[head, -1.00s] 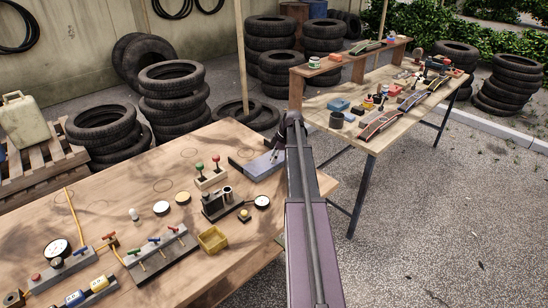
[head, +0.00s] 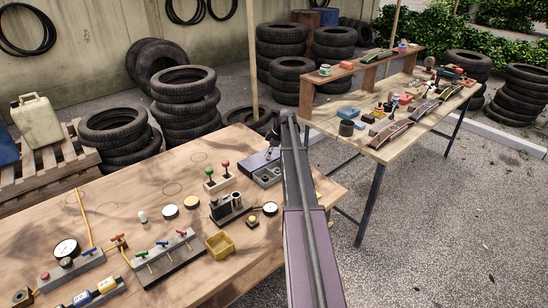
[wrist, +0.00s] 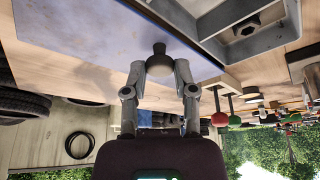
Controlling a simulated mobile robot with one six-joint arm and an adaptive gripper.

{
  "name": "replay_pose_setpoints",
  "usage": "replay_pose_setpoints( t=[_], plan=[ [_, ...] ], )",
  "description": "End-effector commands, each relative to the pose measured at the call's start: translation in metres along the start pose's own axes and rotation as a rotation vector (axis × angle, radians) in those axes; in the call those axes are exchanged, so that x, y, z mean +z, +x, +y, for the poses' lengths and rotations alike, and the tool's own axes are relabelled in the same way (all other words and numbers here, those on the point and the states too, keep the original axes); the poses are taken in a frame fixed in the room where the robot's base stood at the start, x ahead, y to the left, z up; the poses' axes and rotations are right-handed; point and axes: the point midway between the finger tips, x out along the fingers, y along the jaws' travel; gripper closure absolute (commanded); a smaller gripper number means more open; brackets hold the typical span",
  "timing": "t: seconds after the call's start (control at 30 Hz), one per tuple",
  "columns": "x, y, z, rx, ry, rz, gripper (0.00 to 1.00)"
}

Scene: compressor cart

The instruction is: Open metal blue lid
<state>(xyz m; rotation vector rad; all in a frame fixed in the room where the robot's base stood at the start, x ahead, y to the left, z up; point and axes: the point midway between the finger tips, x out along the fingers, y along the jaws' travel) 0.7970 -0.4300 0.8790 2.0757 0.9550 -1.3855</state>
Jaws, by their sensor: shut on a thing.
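The blue metal lid (wrist: 95,35) fills the upper left of the wrist view, with a small dark knob (wrist: 159,49) near its edge. My gripper (wrist: 159,65) is shut on this knob. The grey metal box (wrist: 250,38) beside the lid shows open compartments, one with a hexagonal piece inside. In the head view the box (head: 267,178) sits at the table's far right corner, its compartments partly uncovered. The lid (head: 256,160) is at its far left side; its exact tilt is hard to tell. My arm hides part of the box and most of the gripper there.
Tyre stacks (head: 186,105) stand behind.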

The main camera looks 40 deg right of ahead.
Motion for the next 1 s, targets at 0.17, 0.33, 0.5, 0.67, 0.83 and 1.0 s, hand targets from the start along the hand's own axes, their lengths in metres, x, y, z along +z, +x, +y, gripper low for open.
replay_pose_setpoints(
  t=[0.17, 0.33, 0.5, 0.67, 0.83, 1.0],
  plan=[
    [0.0001, 0.0004, -0.001, -0.001, -0.001, -0.001, 1.0],
    [0.0002, 0.0004, -0.0012, -0.001, -0.001, -0.001, 0.34],
    [0.0002, 0.0002, -0.0011, -0.001, -0.001, -0.001, 0.3],
    [0.0002, 0.0001, -0.0011, 0.0, -0.001, 0.0, 0.3],
    [0.0014, -0.0004, -0.0025, 0.0, 0.0, 0.0, 0.3],
    [0.0067, -0.0026, -0.0087, -0.001, -0.001, 0.0, 0.3]
  ],
)
